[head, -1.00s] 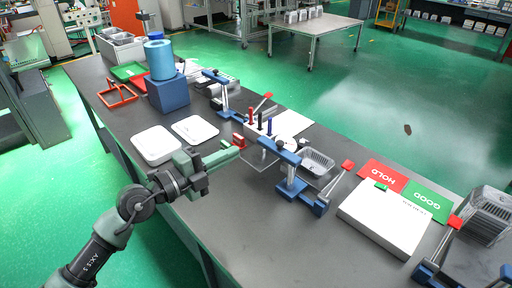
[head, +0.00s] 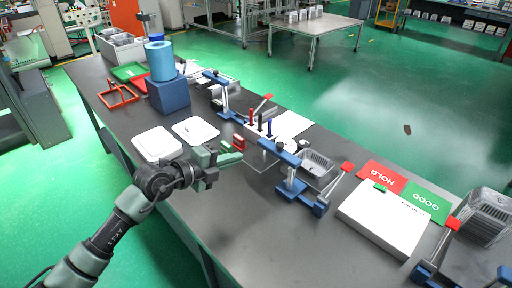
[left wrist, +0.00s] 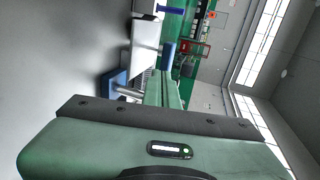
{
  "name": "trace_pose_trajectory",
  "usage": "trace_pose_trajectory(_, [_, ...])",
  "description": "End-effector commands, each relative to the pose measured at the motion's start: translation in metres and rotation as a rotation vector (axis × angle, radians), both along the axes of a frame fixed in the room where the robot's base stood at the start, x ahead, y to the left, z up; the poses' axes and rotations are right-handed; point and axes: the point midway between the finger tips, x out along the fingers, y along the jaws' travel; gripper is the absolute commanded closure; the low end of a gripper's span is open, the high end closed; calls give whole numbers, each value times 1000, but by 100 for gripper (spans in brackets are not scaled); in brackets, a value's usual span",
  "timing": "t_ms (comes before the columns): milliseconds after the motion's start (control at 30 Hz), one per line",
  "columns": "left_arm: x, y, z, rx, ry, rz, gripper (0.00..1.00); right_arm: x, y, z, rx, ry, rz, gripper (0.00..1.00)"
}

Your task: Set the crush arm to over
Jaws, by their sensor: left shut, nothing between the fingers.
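Three blue stands on the bench carry grey levers with red ends. The middle stand (head: 292,188) has a round dial, and its lever slants up right to a red knob (head: 347,166). A rear stand (head: 225,101) has a red-ended lever (head: 265,99). A third stand (head: 428,274) is partly cut off at bottom right, with a red knob (head: 454,222). I cannot tell which lever is the crush arm. My left gripper (head: 236,156) is shut and empty, left of the middle stand and apart from it. It also shows in the left wrist view (left wrist: 164,92). My right gripper is not in view.
A small red block (head: 238,142) stands close behind my fingertips. Foil trays (head: 317,162) (head: 487,214), a marker holder (head: 262,134), a white box (head: 385,220) and red HOLD (head: 383,176) and green GOOD (head: 425,200) cards occupy the right side.

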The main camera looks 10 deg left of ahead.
Motion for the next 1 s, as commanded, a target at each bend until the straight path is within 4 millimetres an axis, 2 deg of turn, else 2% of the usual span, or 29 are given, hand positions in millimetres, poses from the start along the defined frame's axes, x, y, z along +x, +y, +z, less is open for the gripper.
trace_pose_trajectory(200, [38,-25,-12,-2,-1,-1,100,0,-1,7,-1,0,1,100])
trace_pose_trajectory(400, [63,-42,-13,0,-1,0,100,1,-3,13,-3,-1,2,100])
trace_pose_trajectory(600, [72,-48,-14,1,0,-1,100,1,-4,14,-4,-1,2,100])
trace_pose_trajectory(1000, [73,-48,-15,1,-1,-3,100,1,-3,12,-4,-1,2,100])
